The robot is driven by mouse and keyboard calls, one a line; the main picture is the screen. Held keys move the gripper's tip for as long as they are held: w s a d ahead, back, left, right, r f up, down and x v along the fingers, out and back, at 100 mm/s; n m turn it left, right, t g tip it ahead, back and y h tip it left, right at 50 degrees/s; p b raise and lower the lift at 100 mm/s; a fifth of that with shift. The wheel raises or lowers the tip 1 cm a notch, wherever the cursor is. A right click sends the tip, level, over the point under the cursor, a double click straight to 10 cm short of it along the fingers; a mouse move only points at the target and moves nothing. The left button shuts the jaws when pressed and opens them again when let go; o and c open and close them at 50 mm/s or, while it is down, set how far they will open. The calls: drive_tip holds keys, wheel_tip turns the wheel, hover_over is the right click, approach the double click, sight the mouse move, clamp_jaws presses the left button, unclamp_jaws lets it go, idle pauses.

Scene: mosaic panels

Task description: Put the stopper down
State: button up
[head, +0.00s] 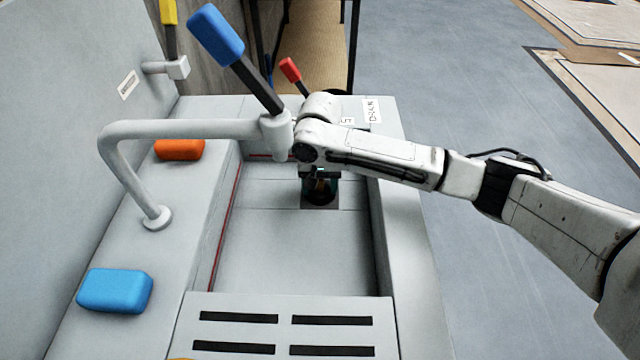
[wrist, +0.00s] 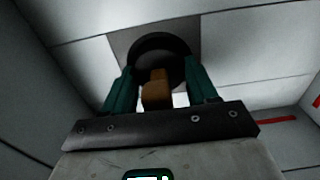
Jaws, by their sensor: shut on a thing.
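The stopper, a black disc (wrist: 150,46) with a brown-orange knob, shows between the teal fingers of my gripper (wrist: 162,80) in the wrist view. My gripper is shut on it. In the head view my gripper (head: 320,178) points down into the sink basin (head: 290,250), and the stopper (head: 319,198) is low over a dark grey square plate in the basin floor. I cannot tell whether the stopper touches the plate. The drain opening itself is hidden.
A white faucet (head: 185,130) with a blue-tipped lever arches left of my arm. An orange sponge (head: 180,149) and a blue sponge (head: 115,290) lie on the left ledge. A slotted drainboard (head: 285,330) is in front. The basin floor around my gripper is clear.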

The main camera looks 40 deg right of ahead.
drive_tip(key=shift+s+a+f, duration=0.15)
drive_tip(key=shift+s+f, duration=0.05)
drive_tip(key=shift+f, duration=0.4)
drive_tip(key=o, duration=1.1)
drive_tip(key=shift+f, duration=0.1)
drive_tip(key=shift+c, duration=0.2)
drive_tip(key=shift+w+r, duration=0.1)
drive_tip(key=shift+r, duration=0.45)
wheel_tip(320, 180, up, 12)
drive_tip(key=shift+w+r+p, duration=0.1)
drive_tip(key=shift+r+p, duration=0.15)
drive_tip(key=shift+p, duration=0.3)
